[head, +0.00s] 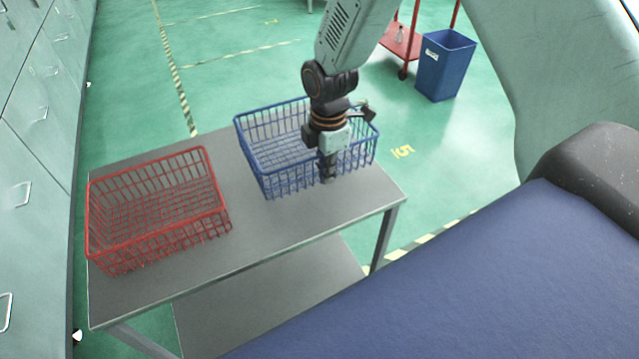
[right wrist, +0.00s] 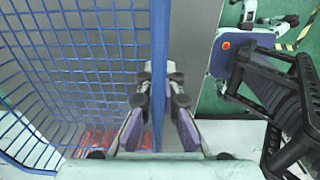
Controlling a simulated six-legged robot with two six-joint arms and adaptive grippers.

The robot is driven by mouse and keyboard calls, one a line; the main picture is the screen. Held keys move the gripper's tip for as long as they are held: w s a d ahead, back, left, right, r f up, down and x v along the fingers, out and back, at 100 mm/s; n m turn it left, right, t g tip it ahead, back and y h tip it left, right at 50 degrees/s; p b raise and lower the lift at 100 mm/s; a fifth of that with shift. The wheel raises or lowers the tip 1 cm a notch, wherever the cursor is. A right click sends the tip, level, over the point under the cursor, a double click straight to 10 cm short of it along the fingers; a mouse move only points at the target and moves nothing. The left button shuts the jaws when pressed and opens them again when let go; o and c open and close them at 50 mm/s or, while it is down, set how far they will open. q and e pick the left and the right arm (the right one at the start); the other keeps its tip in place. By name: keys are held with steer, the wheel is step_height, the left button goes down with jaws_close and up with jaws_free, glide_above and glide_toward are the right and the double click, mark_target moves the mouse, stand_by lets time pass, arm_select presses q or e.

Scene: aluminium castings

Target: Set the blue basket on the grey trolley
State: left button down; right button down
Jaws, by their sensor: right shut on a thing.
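The blue wire basket (head: 270,152) is upright over the right half of the grey trolley's top (head: 255,228). Its base looks to be on the top, but I cannot tell if a small gap is left. My right gripper (head: 327,170) comes down from above at the basket's near right side. In the right wrist view its fingers (right wrist: 159,92) are shut on the basket's side wall, one on each side. The basket's mesh (right wrist: 95,55) fills the left of that view. My left gripper is not in view.
A red wire basket (head: 155,212) stands on the trolley's left half, with a bare strip between the baskets. Grey cabinets (head: 38,120) line the left. A blue bin (head: 445,68) and a red cart (head: 402,42) stand on the green floor behind.

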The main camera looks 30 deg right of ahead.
steer(key=shift+w+a+f, duration=0.25)
steer(key=shift+a+f, duration=0.15)
steer(key=shift+f, duration=0.6)
steer(key=shift+s+d+f, duration=0.1)
steer(key=shift+d+f, duration=0.1)
steer(key=shift+f, duration=0.55)
steer(key=shift+d+f, duration=0.15)
steer(key=shift+f, duration=0.6)
steer(key=shift+a+f, duration=0.1)
steer(key=shift+a, duration=0.25)
steer(key=c, duration=1.5)
jaws_free()
steer(key=shift+s+d, duration=0.1)
steer(key=shift+d, duration=0.2)
steer(key=shift+a, duration=0.15)
